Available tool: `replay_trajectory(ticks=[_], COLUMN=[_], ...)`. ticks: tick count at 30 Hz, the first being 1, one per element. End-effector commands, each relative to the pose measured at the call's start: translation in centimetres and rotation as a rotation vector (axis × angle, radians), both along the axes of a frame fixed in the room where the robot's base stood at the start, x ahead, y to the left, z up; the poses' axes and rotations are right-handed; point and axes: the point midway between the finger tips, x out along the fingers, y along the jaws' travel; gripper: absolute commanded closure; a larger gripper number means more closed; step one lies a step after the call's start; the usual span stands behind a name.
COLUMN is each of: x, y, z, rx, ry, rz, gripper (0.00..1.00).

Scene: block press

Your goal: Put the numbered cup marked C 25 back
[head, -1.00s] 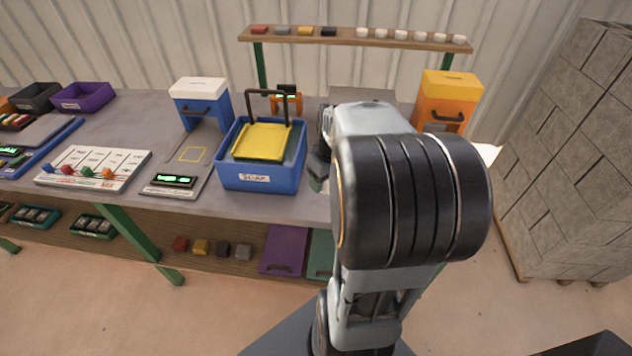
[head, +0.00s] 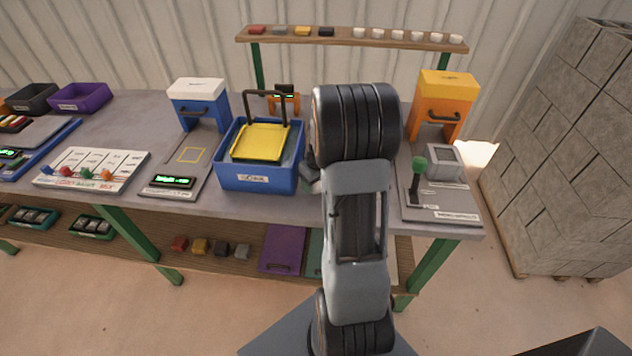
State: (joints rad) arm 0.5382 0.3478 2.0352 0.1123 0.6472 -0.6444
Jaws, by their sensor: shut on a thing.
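Several small white cups (head: 397,35) stand in a row on the right half of the raised shelf (head: 345,38). They are too small for any marking to be read, so I cannot tell which is C 25. My arm stands upright in the middle of the head view and covers part of the bench. My gripper is hidden behind it, and I cannot see what it holds. A small grey piece shows at the left edge of my arm, too covered to identify.
A blue tub (head: 258,178) with a yellow basket (head: 259,142) stands left of my arm. A blue press (head: 199,102) is further left. An orange press (head: 441,105) and a green-knobbed lever (head: 418,166) are at right. Grey blocks (head: 560,150) are stacked beyond the bench.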

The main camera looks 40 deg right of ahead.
Motion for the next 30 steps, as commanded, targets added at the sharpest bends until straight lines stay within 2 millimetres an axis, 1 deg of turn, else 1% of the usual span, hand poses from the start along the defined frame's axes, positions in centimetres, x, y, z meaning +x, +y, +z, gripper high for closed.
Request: replay_trajectory(ticks=[2,8,14,15,22,30], x=[-0.02,0.0,-0.02,-0.02,-0.02,-0.02], y=[0.01,0.0,0.0,0.0,0.0,0.0], z=[-0.53,-0.51,-1.09,-0.9,-0.88,-0.63], rx=[0.0,-0.001,-0.001,-0.001,-0.001,-0.001], ry=[0.0,-0.001,-0.001,-0.001,0.0,0.0], rz=[0.0,0.0,0.0,0.0,0.0,0.0], gripper=[0.68,0.68,0.68,0.34,0.13,0.13])
